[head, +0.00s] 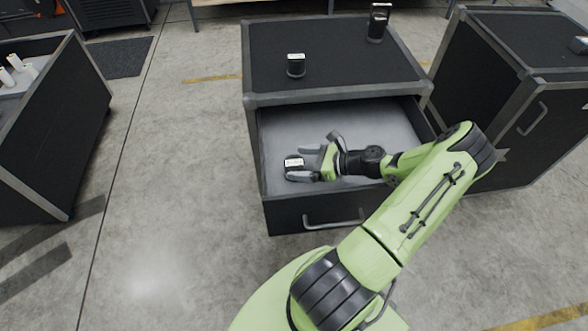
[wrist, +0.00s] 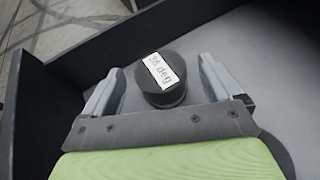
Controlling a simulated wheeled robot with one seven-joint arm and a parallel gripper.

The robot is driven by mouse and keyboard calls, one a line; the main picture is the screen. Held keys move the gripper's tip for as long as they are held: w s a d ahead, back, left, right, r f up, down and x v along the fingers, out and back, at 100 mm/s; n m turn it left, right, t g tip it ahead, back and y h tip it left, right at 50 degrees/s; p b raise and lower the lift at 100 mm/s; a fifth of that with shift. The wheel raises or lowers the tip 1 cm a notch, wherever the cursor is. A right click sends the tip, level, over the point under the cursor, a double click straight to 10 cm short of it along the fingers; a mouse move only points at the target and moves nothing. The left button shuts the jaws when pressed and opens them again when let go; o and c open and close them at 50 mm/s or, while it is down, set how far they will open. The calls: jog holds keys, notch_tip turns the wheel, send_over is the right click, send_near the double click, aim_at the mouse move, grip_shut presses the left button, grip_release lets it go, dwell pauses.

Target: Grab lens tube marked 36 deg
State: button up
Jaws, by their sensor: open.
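The lens tube marked 36 deg (wrist: 161,82) is a short black cylinder with a white label reading "36 deg". It stands on the grey floor of the open drawer, and in the head view the tube (head: 294,164) is near the drawer's left wall. My gripper (wrist: 160,80) is open, with one finger on each side of the tube. A gap shows between the tube and each finger in the wrist view. In the head view my gripper (head: 306,163) reaches down into the drawer and partly covers the tube's surroundings.
The open drawer (head: 334,218) belongs to a black cabinet (head: 338,55). Two black labelled items, a short one (head: 296,65) and a taller one (head: 378,22), stand on its top.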

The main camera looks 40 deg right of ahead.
jog(key=shift+w+a+f, duration=0.15)
jog(key=shift+w, duration=0.15)
jog(key=c, duration=1.3)
